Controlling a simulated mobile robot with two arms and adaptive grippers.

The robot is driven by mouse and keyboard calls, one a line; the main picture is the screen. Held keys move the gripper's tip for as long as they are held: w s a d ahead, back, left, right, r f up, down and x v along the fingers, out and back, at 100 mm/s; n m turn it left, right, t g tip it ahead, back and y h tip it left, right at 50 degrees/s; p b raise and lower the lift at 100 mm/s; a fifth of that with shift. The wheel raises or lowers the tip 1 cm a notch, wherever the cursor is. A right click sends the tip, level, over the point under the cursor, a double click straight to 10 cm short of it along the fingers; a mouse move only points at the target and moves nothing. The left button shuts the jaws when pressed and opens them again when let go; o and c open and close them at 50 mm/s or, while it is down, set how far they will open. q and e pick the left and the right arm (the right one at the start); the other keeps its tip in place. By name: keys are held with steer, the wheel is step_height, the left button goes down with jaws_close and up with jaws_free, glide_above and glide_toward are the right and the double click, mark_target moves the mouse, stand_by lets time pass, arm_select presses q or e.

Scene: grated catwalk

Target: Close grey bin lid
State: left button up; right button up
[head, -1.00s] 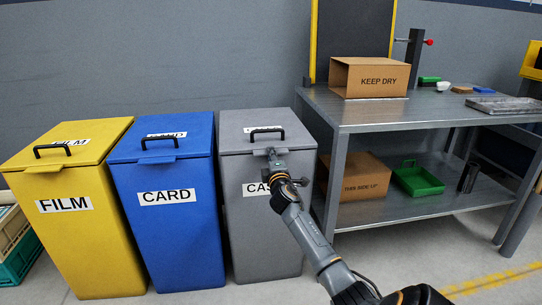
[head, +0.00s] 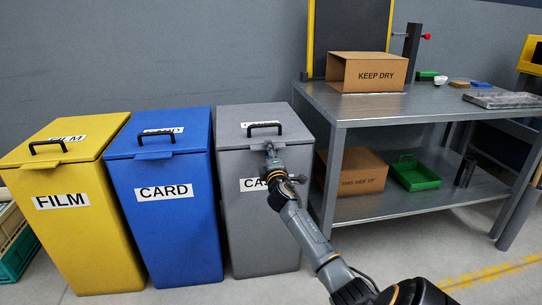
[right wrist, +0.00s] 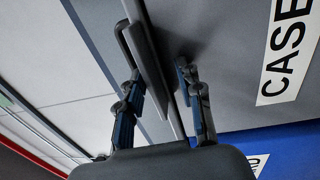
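The grey bin (head: 262,220) stands right of the blue bin, its front label partly hidden by my right gripper. Its grey lid (head: 238,116) lies down over the top, with a black handle (head: 265,125) and a small front lip. My right gripper (head: 269,150) is at the lid's front edge, just below the handle. In the right wrist view, my right gripper (right wrist: 160,85) has its fingers apart, on either side of the lip (right wrist: 148,60); I cannot tell whether they touch it. The bin's label reads CASE (right wrist: 288,50) there. My left gripper is not in view.
The blue CARD bin (head: 165,230) and yellow FILM bin (head: 85,250) stand to the left, lids down.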

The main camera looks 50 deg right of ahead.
steer(key=v, duration=1.1)
steer(key=shift+s+a, duration=0.25)
steer(key=shift+s, duration=0.05)
